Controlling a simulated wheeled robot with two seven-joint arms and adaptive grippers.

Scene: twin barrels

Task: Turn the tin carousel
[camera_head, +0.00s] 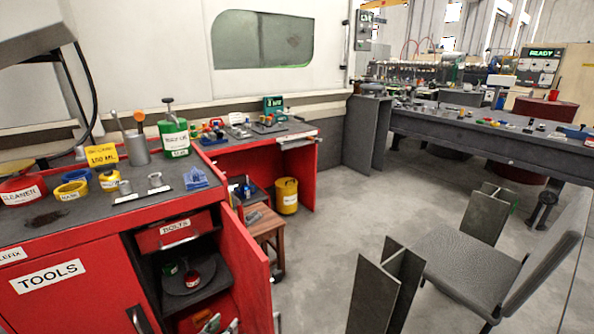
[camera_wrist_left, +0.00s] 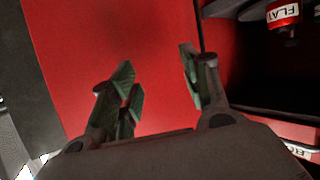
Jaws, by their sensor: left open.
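The tin carousel, a dark round turntable (camera_head: 180,286), sits on a shelf inside the open red cabinet in the head view. In the left wrist view the left gripper (camera_wrist_left: 158,68) is open and empty in front of a red panel (camera_wrist_left: 75,40). A red tin labelled FLAT (camera_wrist_left: 283,14) is at upper right, apart from the fingers. My right gripper is not in view.
The open red door (camera_head: 245,265) stands to the right of the compartment. A BOLTS drawer (camera_head: 175,230) is above it. A wooden stool (camera_head: 268,228) stands beyond the door. Grey steel beams (camera_head: 385,290) and a chair-like mesh piece stand on the floor at right.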

